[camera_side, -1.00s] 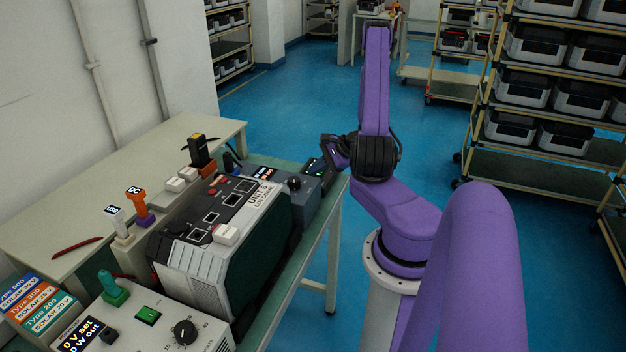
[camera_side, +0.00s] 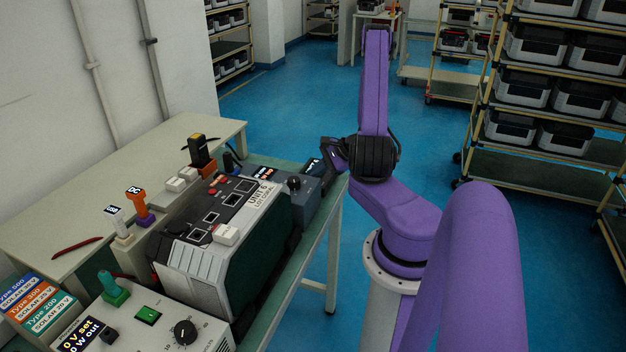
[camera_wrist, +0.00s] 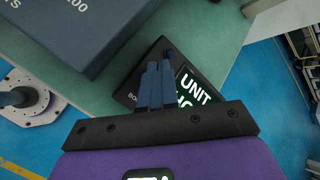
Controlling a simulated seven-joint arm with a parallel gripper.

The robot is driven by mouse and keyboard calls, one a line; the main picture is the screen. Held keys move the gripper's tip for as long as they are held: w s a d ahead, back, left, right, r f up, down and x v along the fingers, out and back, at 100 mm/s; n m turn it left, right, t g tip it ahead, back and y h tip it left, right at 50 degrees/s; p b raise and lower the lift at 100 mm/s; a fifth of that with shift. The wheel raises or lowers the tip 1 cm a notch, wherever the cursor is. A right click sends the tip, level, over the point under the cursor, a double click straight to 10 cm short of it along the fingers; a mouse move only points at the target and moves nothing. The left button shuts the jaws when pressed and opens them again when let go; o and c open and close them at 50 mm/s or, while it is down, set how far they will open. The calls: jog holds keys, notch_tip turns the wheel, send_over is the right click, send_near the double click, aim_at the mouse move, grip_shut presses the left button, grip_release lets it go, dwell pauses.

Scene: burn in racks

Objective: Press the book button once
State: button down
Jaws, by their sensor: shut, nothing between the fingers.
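A small dark box with a lit screen (camera_wrist: 193,90) stands at the end of the green bench in the wrist view; its text begins "UNIT". A small label at the box's left edge starts with "BO". The box also shows in the side view (camera_side: 313,166), beside my gripper (camera_side: 333,158). My gripper's two blue fingers (camera_wrist: 156,84) are shut together over the box in the wrist view, with nothing between them. They cover the area beside the label, so the book button is not clearly visible. I cannot tell whether the fingertips touch the box.
A blue-grey unit (camera_wrist: 85,25) stands close to the box on the bench. In the side view, a large tester (camera_side: 215,240) and a power supply with a knob (camera_side: 185,332) stand nearer. The bench edge (camera_side: 335,225) is close to my arm; blue floor lies beyond.

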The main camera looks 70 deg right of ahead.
jog(key=shift+f, duration=0.15)
dwell(0.5)
jog(key=shift+r, duration=0.8)
jog(key=shift+r, duration=0.1)
jog(key=shift+r, duration=2.4)
